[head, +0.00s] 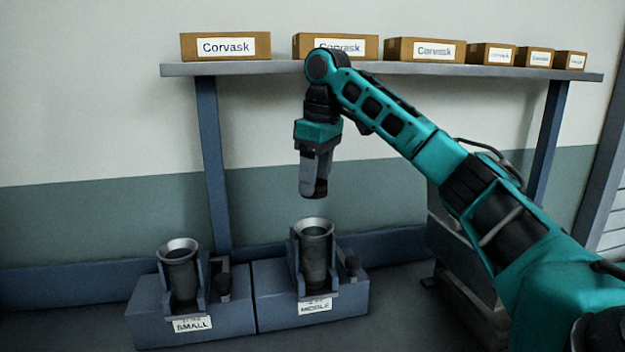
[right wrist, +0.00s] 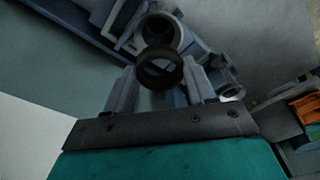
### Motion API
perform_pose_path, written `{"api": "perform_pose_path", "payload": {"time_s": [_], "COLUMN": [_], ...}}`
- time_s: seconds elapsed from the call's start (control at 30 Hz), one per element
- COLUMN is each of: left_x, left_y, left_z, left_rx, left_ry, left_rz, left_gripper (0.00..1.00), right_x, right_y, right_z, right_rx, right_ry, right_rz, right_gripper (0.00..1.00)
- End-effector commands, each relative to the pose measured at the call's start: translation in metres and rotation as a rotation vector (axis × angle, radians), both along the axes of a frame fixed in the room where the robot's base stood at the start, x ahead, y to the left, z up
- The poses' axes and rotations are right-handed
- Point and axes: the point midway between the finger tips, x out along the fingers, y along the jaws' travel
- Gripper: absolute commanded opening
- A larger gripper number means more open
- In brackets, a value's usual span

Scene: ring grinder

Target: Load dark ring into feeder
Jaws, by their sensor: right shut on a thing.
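My right gripper (head: 314,192) points down above the feeder marked MIDDLE (head: 315,255), with a clear gap between them. In the right wrist view, the right gripper (right wrist: 162,82) is shut on a dark ring (right wrist: 160,84), which sits between the fingertips. The open mouth of a feeder (right wrist: 158,32) shows beyond the ring, partly covered by it. The ring is hard to make out in the head view. The feeder marked SMALL (head: 180,275) stands to the left, its mouth open upward. My left gripper is not in view.
A shelf (head: 260,69) runs along the wall behind, with several Corvask boxes (head: 226,46) on it. Its blue legs stand behind the feeders. The space around the gripper and above both feeder mouths is free. Orange items (right wrist: 305,106) show at the right of the wrist view.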

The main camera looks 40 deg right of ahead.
Motion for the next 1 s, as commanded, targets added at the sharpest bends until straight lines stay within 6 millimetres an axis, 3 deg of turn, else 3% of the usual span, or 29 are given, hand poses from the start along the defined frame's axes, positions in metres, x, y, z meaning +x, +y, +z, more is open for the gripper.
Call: {"api": "perform_pose_path", "payload": {"time_s": [0.17, 0.7, 1.0], "left_x": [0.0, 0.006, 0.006], "left_y": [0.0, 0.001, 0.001], "left_z": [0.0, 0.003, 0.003], "left_rx": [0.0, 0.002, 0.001], "left_ry": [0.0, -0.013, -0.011], "left_rz": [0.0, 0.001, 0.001], "left_gripper": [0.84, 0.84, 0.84], "right_x": [0.0, 0.0, 0.0], "right_y": [-0.001, -0.001, 0.0], "right_z": [-0.004, -0.047, -0.054], "right_rx": [0.0, -0.001, 0.001], "right_ry": [0.0, 0.001, -0.001], "right_rz": [-0.004, -0.004, -0.003], "right_gripper": [0.2, 0.2, 0.2]}}
